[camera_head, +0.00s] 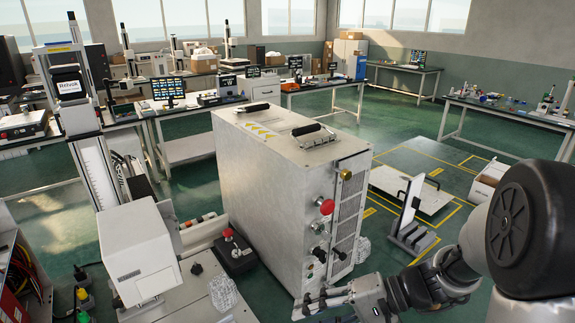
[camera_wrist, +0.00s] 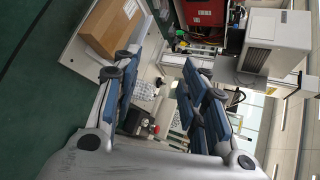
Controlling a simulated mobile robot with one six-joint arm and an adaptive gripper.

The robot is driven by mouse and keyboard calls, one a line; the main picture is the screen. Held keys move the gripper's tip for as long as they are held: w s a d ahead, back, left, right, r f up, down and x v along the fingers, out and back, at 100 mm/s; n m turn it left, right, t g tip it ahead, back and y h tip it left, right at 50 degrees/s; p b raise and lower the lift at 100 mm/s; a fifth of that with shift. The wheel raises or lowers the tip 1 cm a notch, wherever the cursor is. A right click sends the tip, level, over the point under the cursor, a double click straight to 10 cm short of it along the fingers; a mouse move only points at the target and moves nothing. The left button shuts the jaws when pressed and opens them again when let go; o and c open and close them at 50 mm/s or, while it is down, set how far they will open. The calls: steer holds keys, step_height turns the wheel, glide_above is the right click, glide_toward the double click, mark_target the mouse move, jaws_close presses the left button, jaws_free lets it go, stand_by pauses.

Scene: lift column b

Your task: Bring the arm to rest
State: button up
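My arm (camera_head: 515,225) reaches in from the right edge of the head view, and its large dark joint cap is close to the camera. My gripper (camera_head: 318,303) is low in the middle, in front of the lower part of a big metal cabinet (camera_head: 262,195). I cannot tell the exact gap between them. In the wrist view my gripper (camera_wrist: 158,75) has its two blue-padded fingers spread apart. Nothing is held between them; bench items show through the gap.
The cabinet has a red knob (camera_head: 327,207) and top handles. A white boxy device (camera_head: 140,250) and a red-button box (camera_head: 233,252) stand left of it. A stand with a white plate (camera_head: 410,215) is near my arm. A cardboard box (camera_wrist: 112,25) shows in the wrist view.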

steer(key=s+d+r+n+g+h, duration=0.1)
steer(key=s+r+n+h, duration=0.25)
steer(key=s+h, duration=0.45)
steer(key=s+d+r+t+h, duration=0.4)
steer(key=s+d+r+t, duration=0.1)
steer(key=d, duration=0.3)
steer(key=shift+s+r, duration=0.15)
steer(key=shift+s, duration=0.55)
